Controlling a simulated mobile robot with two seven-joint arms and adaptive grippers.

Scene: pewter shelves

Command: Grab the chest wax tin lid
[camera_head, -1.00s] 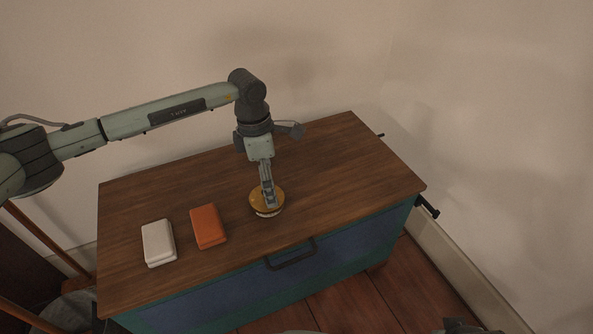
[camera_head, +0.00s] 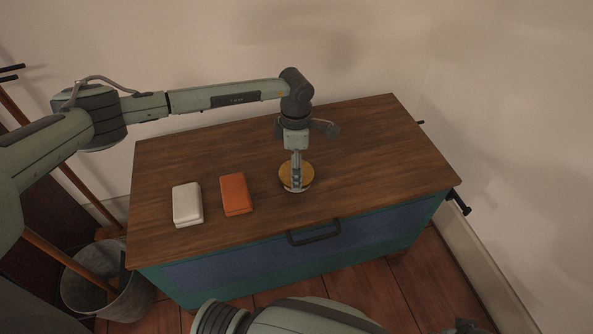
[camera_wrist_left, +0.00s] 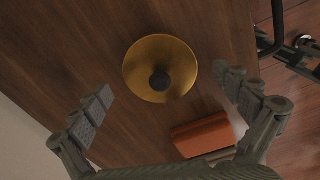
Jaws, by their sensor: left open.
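The wax tin lid is a round gold disc (camera_head: 308,180) on the wooden top of the chest, near its front edge. In the left wrist view the gold lid (camera_wrist_left: 140,68) shows a dark round knob at its centre. My left gripper (camera_head: 296,184) points down over the lid and hides part of it in the head view. In the wrist view its two fingers (camera_wrist_left: 163,80) are spread wide, one on each side of the lid, with nothing between them clearly touched. How high the fingertips are above the lid is hard to tell.
An orange box (camera_head: 236,194) and a white box (camera_head: 187,205) lie left of the lid on the chest top (camera_head: 400,150). The chest front has a dark drawer handle (camera_head: 314,234). A grey bucket (camera_head: 125,300) stands on the floor at left. The chest top right of the lid is clear.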

